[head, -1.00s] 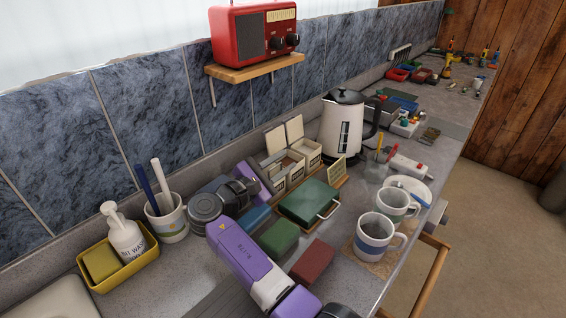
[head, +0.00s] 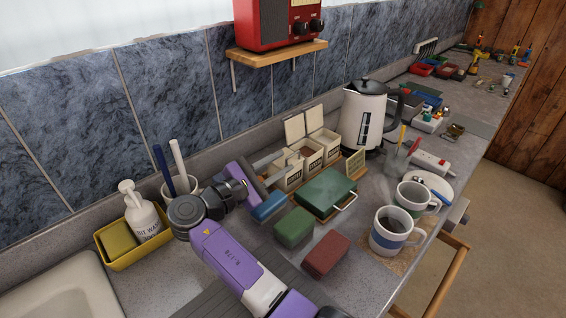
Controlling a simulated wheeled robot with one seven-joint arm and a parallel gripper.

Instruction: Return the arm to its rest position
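A further dark joint (head: 232,188) and a purple link (head: 246,184) lie to the right of the bend, over the counter near a blue box.
A yellow caddy (head: 108,258) with a soap bottle (head: 146,219) stands left of my arm. Blue (head: 269,207), green (head: 294,229) and red (head: 326,255) boxes lie to its right, with a green case (head: 325,193), two mugs (head: 391,231) and a kettle (head: 362,118) beyond. A sink (head: 62,287) is bottom left.

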